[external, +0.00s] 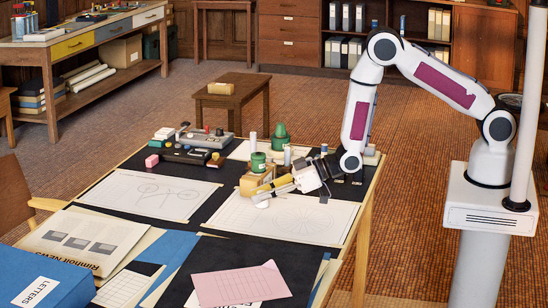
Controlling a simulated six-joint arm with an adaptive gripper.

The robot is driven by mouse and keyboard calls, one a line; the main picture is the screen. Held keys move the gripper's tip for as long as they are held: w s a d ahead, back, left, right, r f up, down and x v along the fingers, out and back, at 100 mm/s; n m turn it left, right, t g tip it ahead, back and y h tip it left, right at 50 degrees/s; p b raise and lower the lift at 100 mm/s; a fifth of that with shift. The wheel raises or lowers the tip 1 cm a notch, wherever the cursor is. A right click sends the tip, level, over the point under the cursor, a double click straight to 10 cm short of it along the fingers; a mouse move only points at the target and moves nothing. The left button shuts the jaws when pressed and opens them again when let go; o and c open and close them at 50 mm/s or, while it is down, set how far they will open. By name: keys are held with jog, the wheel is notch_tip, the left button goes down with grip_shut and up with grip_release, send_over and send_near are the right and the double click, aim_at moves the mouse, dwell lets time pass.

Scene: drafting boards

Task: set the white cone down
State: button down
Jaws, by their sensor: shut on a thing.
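My gripper (273,191) reaches in from the right, low over the white drawing sheet (325,222) on the right half of the table. It is shut on a small pale thing that looks like the white cone (261,199), at its left end. The cone is small here and partly hidden by the fingers, so its tilt is unclear. I cannot tell whether it touches the sheet.
A wooden block (252,184) and a green jar (258,162) stand close behind the gripper. A green cone (279,138) stands further back. Instruments (205,138) crowd the back left. The left drawing sheet (150,194) and the pink paper (240,284) are clear.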

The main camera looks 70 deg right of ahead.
aim_at(262, 206)
jog(key=shift+f, duration=2)
jog(key=c, duration=1.8)
grip_release()
jog(key=shift+f, duration=0.15)
jog(key=shift+o, duration=0.2)
jog(key=shift+r, duration=0.2)
jog(key=shift+v, duration=6)
